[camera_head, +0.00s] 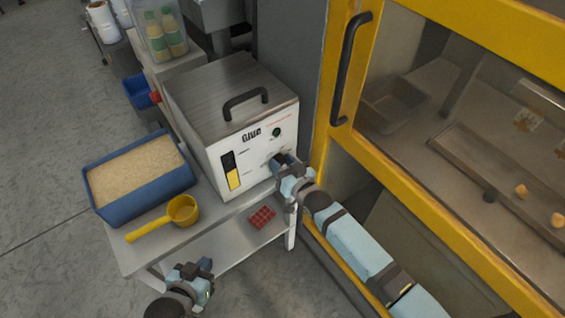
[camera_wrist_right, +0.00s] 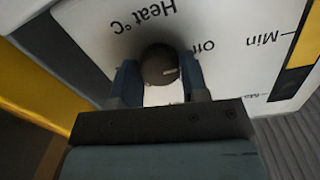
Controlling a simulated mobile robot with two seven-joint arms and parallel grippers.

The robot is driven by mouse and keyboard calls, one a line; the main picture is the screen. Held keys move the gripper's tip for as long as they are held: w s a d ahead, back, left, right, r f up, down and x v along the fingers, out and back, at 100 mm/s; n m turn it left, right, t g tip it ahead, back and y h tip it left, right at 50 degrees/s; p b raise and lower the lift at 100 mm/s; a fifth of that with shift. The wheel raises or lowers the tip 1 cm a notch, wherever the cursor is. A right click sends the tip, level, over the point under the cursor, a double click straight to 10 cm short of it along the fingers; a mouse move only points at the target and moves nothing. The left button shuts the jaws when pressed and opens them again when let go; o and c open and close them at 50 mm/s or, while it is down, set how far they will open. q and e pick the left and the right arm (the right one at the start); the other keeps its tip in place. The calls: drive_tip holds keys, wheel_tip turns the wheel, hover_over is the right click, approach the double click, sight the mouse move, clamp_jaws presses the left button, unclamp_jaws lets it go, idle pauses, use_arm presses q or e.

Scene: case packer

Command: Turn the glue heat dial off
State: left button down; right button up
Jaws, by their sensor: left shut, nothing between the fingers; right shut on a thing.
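The glue unit (camera_head: 217,135) is a white and steel box with a black top handle, standing on a steel bench. Its dark round heat dial (camera_wrist_right: 159,66) shows in the right wrist view, below the "Heat °C" lettering and beside a partly hidden label. My right gripper (camera_wrist_right: 160,84) is at the front panel with its fingers shut on the dial, one on each side. In the head view my right gripper (camera_head: 278,160) covers the dial. My left gripper (camera_head: 205,267) is shut and empty, low in front of the bench.
A blue bin (camera_head: 102,207) of pale granules and a yellow scoop (camera_head: 150,221) sit on the bench (camera_head: 140,253). A red grid-like item (camera_head: 261,217) lies below. A yellow-framed machine door (camera_head: 345,142) with a black handle stands close on the right.

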drive_tip(key=o, duration=0.9)
drive_tip(key=v, duration=1.4)
drive_tip(key=shift+f, duration=0.1)
